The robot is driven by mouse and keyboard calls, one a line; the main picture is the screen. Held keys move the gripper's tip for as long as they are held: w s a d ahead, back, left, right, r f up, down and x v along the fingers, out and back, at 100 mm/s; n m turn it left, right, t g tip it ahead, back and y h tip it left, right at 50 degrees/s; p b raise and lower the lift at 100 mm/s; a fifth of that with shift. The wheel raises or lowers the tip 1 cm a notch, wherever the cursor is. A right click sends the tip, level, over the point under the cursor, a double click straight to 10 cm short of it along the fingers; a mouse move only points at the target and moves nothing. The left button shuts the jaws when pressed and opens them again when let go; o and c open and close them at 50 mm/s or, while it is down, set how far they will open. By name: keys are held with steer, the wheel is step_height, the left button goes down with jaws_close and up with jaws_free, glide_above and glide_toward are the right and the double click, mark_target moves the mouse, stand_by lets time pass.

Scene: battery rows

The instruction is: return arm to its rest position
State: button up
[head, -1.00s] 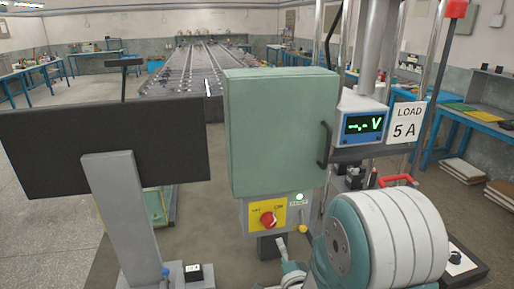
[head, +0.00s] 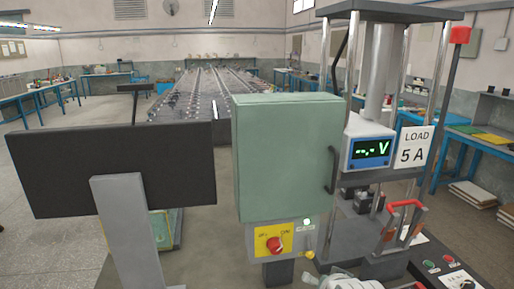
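My gripper is not in view. A pale piece, probably part of my arm, shows at the bottom edge, right of centre; the rest of the arm is out of frame. Nearest in front stands a green cabinet (head: 285,160) with a dark handle on its right side. Below it is a yellow switch plate with a red knob (head: 275,245), and a small lit lamp (head: 307,222). Right of the cabinet, a meter (head: 370,152) shows dashes and a V. A sign (head: 413,147) beside it reads LOAD 5 A.
A dark panel (head: 110,170) on a grey post (head: 128,235) stands at left. Long battery rows (head: 205,100) run back behind the cabinet. A red-handled clamp (head: 405,204) and a button box (head: 440,268) are at lower right. Blue workbenches line the walls; floor at left is clear.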

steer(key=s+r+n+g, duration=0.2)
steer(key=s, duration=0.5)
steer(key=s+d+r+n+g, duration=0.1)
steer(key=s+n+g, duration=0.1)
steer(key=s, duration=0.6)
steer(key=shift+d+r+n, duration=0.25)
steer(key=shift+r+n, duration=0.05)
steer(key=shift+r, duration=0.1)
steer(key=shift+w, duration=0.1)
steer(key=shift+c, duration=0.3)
